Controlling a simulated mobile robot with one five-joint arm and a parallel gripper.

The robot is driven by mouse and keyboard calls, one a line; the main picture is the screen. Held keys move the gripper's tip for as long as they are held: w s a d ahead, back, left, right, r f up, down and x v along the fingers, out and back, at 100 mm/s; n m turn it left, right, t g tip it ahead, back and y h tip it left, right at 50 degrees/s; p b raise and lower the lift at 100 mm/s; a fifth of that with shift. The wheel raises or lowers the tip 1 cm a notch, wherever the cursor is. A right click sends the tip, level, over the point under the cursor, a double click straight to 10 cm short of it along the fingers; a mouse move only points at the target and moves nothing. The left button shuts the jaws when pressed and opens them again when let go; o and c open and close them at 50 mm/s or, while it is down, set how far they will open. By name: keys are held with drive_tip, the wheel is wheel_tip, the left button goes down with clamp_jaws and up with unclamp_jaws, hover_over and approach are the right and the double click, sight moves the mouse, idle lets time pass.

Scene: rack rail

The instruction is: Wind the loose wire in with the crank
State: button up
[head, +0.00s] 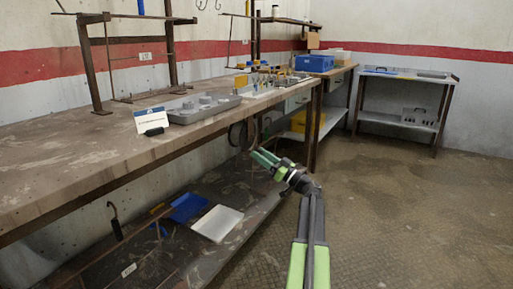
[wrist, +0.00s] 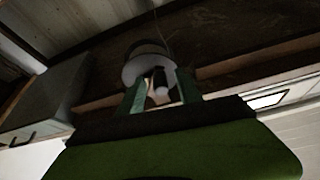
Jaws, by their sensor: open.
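My gripper (wrist: 160,88) is open in the wrist view, with one green finger on each side of a pale knob-like handle (wrist: 161,93). I cannot tell whether either finger touches it. Behind the fingers is a round pale grey disc (wrist: 132,72), which looks like the crank's wheel, partly hidden by the fingers. A thin line, perhaps the wire (wrist: 158,22), runs up from behind the disc. In the head view my gripper (head: 264,158) is just beside the long bench's front edge, near dark round loops (head: 236,134) under the edge. The crank is not clear there.
The long bench (head: 60,170) carries a grey tray (head: 203,107) and a small sign (head: 150,120). A drawer unit (wrist: 45,105) shows left in the wrist view. The floor at right is clear.

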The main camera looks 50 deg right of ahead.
drive_tip(key=shift+x, duration=1.15)
drive_tip(key=shift+c, duration=0.3)
drive_tip(key=shift+f, duration=0.1)
clamp_jaws()
